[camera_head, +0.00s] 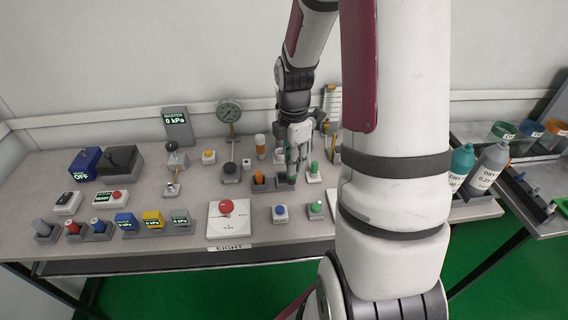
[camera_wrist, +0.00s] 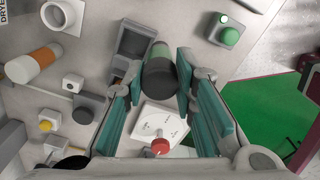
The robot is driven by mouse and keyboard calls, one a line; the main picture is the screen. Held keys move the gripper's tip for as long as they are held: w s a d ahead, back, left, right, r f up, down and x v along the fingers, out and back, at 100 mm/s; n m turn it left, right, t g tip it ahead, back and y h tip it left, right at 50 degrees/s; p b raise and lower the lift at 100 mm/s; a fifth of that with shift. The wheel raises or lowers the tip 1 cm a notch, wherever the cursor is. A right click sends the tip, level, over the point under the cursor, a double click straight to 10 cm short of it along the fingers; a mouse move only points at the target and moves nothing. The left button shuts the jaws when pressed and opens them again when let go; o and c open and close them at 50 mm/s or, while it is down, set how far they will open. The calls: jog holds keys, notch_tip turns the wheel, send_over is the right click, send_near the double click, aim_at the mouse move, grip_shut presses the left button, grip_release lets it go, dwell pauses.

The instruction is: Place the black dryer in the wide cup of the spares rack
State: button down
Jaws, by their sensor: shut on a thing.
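My gripper (camera_head: 295,160) points down over the middle of the bench, its teal fingers (camera_wrist: 165,95) closed around a cylinder with a dark end and a pale green side. This cylinder, the black dryer (camera_wrist: 160,78), is also partly visible below the fingers in the head view (camera_head: 292,179). The grey spares rack (camera_head: 271,187) is just beside and below it. An orange piece (camera_head: 259,177) stands in the rack's left cell. In the wrist view, the rack's dark wide cup (camera_wrist: 136,40) looks empty and lies beside the dryer. I cannot tell the dryer's height above the rack.
An orange-and-white cylinder (camera_head: 260,147) stands behind the rack. A white plate with a red knob (camera_head: 226,207), a blue button (camera_head: 280,212) and a green button (camera_head: 316,208) are in front. My arm hides much of the bench's right side.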

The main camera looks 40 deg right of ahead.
jog(key=shift+w+d+f+b, duration=0.15)
jog(key=shift+w+d+f, duration=0.05)
jog(key=shift+w+f, duration=0.8)
jog(key=shift+w+d+f+b, duration=0.15)
jog(key=shift+w+f, duration=0.75)
jog(key=shift+f, duration=0.05)
jog(key=shift+f, duration=0.15)
jog(key=c, duration=1.3)
grip_release()
